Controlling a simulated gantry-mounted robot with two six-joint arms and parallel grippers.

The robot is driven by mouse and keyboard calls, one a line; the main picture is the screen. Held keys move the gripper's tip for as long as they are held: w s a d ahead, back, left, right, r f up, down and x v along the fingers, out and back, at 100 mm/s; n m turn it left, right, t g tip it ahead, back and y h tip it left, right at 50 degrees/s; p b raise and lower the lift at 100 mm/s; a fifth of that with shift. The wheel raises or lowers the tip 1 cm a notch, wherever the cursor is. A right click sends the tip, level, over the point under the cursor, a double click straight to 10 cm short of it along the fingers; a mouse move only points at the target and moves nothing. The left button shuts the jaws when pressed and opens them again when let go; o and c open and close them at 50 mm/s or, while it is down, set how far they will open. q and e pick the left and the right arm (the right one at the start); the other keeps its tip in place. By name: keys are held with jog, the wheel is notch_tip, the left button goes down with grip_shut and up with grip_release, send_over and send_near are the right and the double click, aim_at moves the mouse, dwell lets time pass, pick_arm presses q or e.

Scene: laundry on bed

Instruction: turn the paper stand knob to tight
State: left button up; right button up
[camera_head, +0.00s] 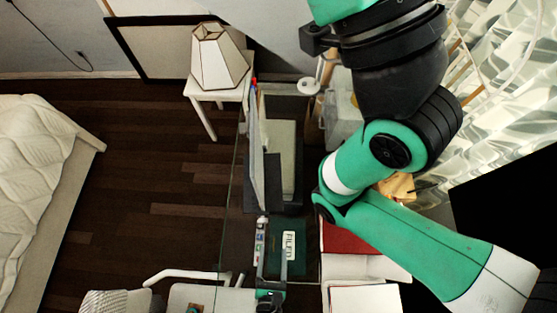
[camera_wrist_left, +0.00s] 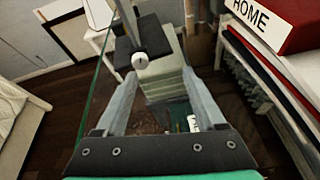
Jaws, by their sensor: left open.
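A small round white knob (camera_wrist_left: 139,61) sits on a dark bar (camera_wrist_left: 150,38) in the left wrist view, taken here as part of the paper stand. My left gripper (camera_wrist_left: 159,76) is open. The knob is between its two grey fingers, closer to the left fingertip. I cannot tell whether they touch. In the head view my left gripper (camera_head: 271,222) is low in the middle, pointing up the picture. The knob's setting cannot be read. My right gripper is out of view.
A red box marked HOME (camera_wrist_left: 270,18) lies on books just right of my left gripper. A pale stack (camera_head: 284,150) and an upright panel (camera_head: 258,150) stand ahead. A lamp (camera_head: 218,60) is at the back. My right arm covers the right side. Open floor is left.

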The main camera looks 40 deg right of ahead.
aim_at(263, 223)
pick_arm(q)
jog(key=a, duration=0.1)
jog(key=w+a+n+y, duration=0.1)
jog(key=shift+a+t, duration=0.3)
jog(key=shift+a, duration=0.05)
jog(key=shift+w+a, duration=0.15)
jog(key=shift+a, duration=0.15)
jog(key=b+x, duration=0.4)
jog(key=x, duration=0.7)
jog(key=shift+f, duration=0.2)
jog(key=shift+w+d, duration=0.2)
jog(key=shift+w, duration=0.05)
grip_shut()
